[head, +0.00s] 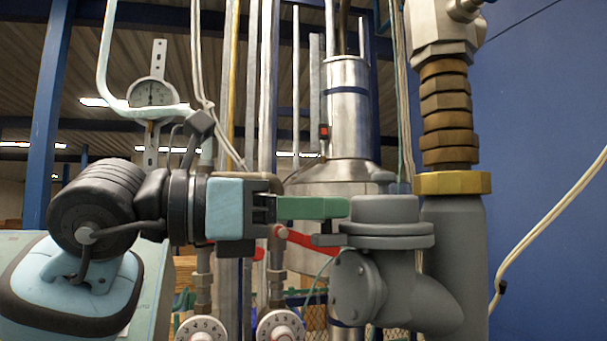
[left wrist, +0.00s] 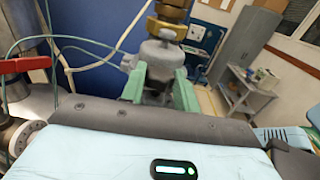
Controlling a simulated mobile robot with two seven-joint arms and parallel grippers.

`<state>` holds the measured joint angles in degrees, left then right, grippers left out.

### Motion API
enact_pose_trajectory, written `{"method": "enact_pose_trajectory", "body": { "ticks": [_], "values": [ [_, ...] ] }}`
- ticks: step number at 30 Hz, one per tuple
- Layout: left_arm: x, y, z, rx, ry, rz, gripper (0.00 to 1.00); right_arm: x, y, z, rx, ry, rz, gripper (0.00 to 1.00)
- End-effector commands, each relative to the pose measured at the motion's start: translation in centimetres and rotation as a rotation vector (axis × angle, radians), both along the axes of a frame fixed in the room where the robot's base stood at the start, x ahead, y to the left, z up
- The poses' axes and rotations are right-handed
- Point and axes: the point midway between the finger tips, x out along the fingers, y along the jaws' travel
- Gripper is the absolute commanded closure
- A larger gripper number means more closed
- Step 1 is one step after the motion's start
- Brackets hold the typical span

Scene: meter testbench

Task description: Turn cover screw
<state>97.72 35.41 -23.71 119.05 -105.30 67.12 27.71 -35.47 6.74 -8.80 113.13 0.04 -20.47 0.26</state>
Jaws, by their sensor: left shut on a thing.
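The grey round cover screw (head: 384,209) sits on top of the grey meter body (head: 405,295) at right of centre in the head view. My left gripper (head: 345,208) reaches it from the left, level, with its green fingers at the cover's side. In the left wrist view the green fingers (left wrist: 160,74) stand on both sides of the grey cover (left wrist: 161,52). The gripper is shut on the cover screw. The far finger and the exact contact are partly hidden in the head view. My right gripper is in neither view.
A thick grey pipe (head: 455,250) with a brass collar (head: 452,183) rises close right of the cover. A red lever (head: 308,241) lies just below my gripper. Dials (head: 201,329), a gauge (head: 150,94) and pipes crowd the left and back.

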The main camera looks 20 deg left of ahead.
Motion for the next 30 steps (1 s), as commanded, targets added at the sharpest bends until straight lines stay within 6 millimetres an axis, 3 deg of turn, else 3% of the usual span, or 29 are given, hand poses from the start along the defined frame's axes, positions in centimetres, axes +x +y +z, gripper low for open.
{"method": "enact_pose_trajectory", "body": {
  "ticks": [1,7,18,30],
  "values": [
    [-0.9,-0.1,0.9,0.006,-0.017,0.044,0.92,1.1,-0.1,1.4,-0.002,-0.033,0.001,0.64],
    [-1.0,-0.4,0.7,0.002,-0.016,0.225,0.92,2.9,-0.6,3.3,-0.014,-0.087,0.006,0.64],
    [-0.7,-0.7,0.2,-0.003,-0.005,0.479,0.92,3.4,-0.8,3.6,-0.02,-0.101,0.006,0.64],
    [-0.6,-0.8,0.2,-0.002,-0.002,0.582,0.92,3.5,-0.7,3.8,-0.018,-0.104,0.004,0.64]
  ]
}}
